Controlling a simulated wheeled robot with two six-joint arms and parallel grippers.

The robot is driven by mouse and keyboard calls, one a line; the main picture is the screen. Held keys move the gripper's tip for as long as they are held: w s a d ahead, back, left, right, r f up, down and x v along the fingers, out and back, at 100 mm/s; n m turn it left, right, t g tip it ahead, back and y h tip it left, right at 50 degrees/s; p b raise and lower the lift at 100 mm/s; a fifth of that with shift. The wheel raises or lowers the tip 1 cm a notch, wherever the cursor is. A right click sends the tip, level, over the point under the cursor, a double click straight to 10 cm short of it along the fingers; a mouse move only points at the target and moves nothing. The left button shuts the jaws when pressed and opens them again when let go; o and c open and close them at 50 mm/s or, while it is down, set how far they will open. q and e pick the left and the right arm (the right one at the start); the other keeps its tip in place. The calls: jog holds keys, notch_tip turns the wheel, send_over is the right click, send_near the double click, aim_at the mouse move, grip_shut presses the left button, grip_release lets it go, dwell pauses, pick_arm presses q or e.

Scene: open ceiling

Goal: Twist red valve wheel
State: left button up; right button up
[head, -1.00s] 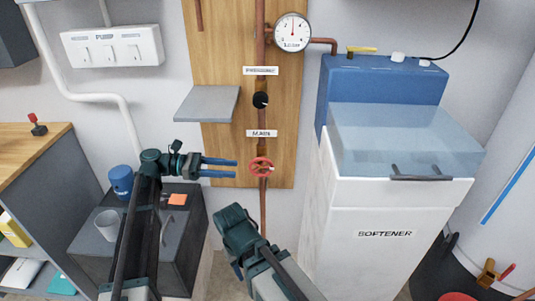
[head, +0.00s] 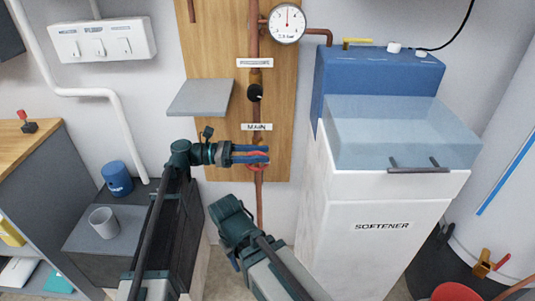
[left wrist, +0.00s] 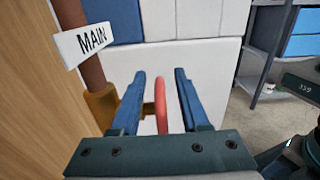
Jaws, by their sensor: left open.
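The red valve wheel (head: 258,168) sits on the copper pipe below the MAIN label (head: 256,127). In the left wrist view the wheel (left wrist: 161,108) shows edge-on between the two blue fingers. My left gripper (head: 266,154) reaches in from the left at the wheel and hides part of it. In the left wrist view my left gripper (left wrist: 160,80) is open, with a finger on each side of the rim and visible gaps. The brass valve body (left wrist: 102,104) is to the left of the fingers.
A wooden board backs the pipe, with a grey shelf (head: 200,97), a black knob (head: 255,92) and a gauge (head: 287,23). The white softener cabinet (head: 370,215) stands close on the right. A grey cup (head: 104,223) and blue canister (head: 117,178) stand at left.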

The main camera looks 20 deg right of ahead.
pick_arm(q)
jog(key=shift+x, duration=1.35)
grip_shut()
